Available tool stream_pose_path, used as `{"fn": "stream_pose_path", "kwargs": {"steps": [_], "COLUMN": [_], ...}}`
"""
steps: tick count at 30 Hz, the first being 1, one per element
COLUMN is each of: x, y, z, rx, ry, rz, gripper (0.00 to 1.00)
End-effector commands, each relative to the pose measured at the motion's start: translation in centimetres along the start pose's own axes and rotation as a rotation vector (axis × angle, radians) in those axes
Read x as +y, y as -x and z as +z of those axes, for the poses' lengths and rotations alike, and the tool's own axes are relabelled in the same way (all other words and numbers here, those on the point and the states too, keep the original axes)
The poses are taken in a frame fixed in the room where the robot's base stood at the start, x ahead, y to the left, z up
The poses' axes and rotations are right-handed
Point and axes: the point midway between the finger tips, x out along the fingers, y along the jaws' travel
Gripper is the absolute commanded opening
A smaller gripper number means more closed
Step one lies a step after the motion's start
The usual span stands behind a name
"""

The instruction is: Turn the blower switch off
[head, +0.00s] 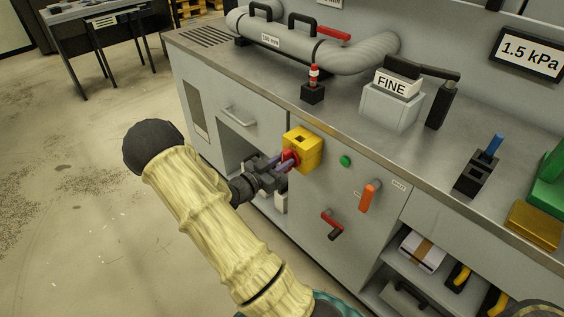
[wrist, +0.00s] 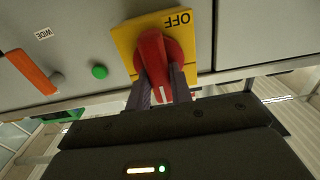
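The blower switch is a yellow box (head: 303,147) on the front of the grey cabinet, with a red knob (head: 289,161) on its face. In the wrist view the yellow plate (wrist: 203,45) carries an upside-down OFF label (wrist: 178,20) at its upper right. The red knob (wrist: 153,52) there has a white mark at its lower end, pointing down in the picture, away from OFF. My gripper (head: 285,162) is at the knob, one finger on each side; the fingers (wrist: 160,88) appear closed on it. The fingertips are partly hidden by the knob.
Right of the switch are a green button (head: 345,161), an orange handle (head: 369,196) and, lower, a red lever (head: 331,222). The steel worktop (head: 270,84) overhangs just above. Below my gripper is an open cabinet bay. Open floor lies to the left.

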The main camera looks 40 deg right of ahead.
Motion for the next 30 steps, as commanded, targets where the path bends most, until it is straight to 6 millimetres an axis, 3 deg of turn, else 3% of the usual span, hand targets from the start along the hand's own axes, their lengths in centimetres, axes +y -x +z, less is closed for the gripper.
{"fn": "stream_pose_path", "kwargs": {"steps": [14,30], "x": [-0.07,-0.42], "y": [0.04,0.04], "z": [-0.22,-0.31], "rx": [0.000,0.000], "ry": [0.070,0.481], "rz": [0.000,-0.001], "gripper": [0.00,0.00]}}
